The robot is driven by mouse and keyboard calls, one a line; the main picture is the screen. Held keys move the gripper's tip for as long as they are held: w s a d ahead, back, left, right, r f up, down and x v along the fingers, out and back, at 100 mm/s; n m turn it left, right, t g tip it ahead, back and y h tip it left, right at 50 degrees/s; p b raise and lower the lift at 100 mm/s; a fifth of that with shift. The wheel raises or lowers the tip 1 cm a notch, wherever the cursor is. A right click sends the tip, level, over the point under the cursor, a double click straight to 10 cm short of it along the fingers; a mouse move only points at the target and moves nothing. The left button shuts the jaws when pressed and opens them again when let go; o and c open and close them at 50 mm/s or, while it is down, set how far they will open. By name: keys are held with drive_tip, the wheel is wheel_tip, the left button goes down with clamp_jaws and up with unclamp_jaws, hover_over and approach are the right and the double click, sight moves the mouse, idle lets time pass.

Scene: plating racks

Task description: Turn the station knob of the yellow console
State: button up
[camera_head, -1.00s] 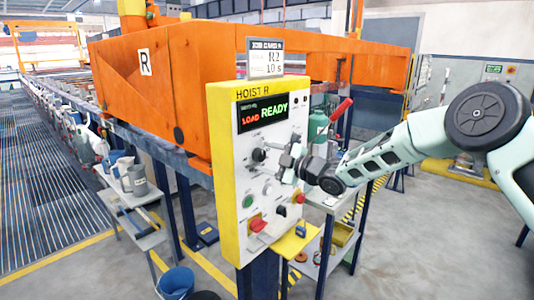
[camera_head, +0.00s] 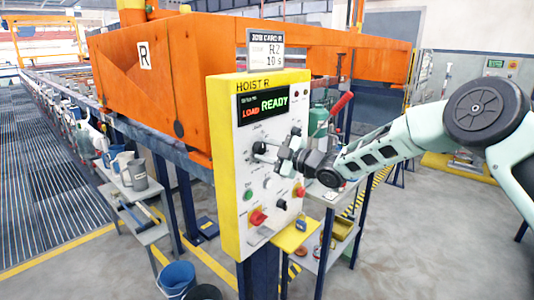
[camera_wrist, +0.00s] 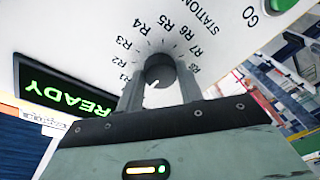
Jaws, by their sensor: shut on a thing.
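The yellow console (camera_head: 228,180) has a white face and a yellow top strip marked HOIST R. Its dark station knob (camera_wrist: 160,70) sits amid the printed marks R1 to R8 in the wrist view. In the head view the knob (camera_head: 259,147) is on the upper left of the face, below the screen. My gripper (camera_wrist: 160,84) has one finger on each side of the knob and is shut on it. In the head view my gripper (camera_head: 268,149) reaches in from the right. Which mark the knob points to is not clear.
The lit screen (camera_head: 262,106) reads LOAD READY. An orange hoist frame (camera_head: 180,70) stands behind. A green bottle (camera_head: 319,122) and a red-handled lever (camera_head: 340,106) are behind my wrist.

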drive_tip(key=m+b, duration=0.2)
drive_tip(key=m, duration=0.1)
drive_tip(key=m+b, duration=0.1)
drive_tip(key=m, duration=0.1)
drive_tip(key=shift+f, duration=0.3)
drive_tip(key=m+t+b, duration=0.1)
drive_tip(key=m+b, duration=0.1)
drive_tip(key=m, duration=0.4)
drive_tip(key=shift+m+t, duration=0.3)
drive_tip(key=shift+m, duration=0.1)
drive_tip(key=o, duration=1)
drive_tip(key=shift+s, duration=0.1)
drive_tip(key=b+v, duration=0.5)
drive_tip(key=v, duration=1.2)
drive_tip(key=shift+d, duration=0.2)
